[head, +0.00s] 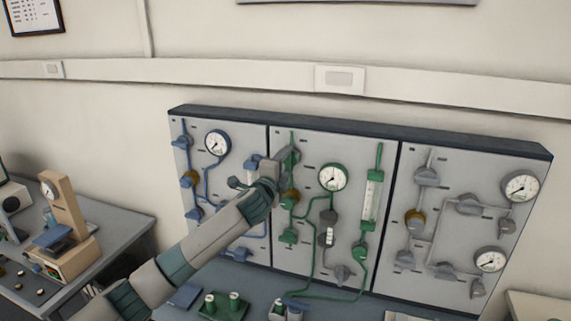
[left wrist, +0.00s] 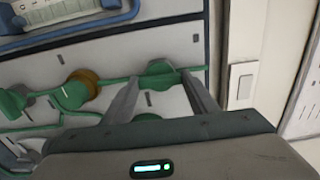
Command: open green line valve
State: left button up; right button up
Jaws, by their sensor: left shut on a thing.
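The green line panel (head: 309,262) is the middle one of three wall panels in the head view. Its upper left valve is hidden behind my left gripper (head: 284,163) there. In the left wrist view, the green valve handle (left wrist: 160,76) sits on a green pipe between the two fingers of my left gripper (left wrist: 162,98), which is shut on it. Another green valve (left wrist: 72,95) and a brass-coloured fitting (left wrist: 86,78) lie further along the same pipe. My right gripper is in neither view.
A green-rimmed gauge (head: 333,177) and a green flow tube (head: 370,198) are right of my gripper. The blue line panel (head: 228,175) is on the left, the grey line panel (head: 440,245) on the right. A bench with small items runs below.

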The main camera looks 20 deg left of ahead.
pick_arm(q)
jog(key=o, duration=1)
jog(key=shift+o, duration=0.2)
jog(key=shift+s, duration=0.1)
jog(key=shift+s+f+b, duration=0.15)
jog(key=shift+s+b, duration=0.3)
jog(key=shift+s, duration=0.35)
jog(key=s+b, duration=0.5)
jog(key=s, duration=1)
jog(key=shift+s+a+b, duration=0.25)
jog(key=shift+s+b, duration=0.05)
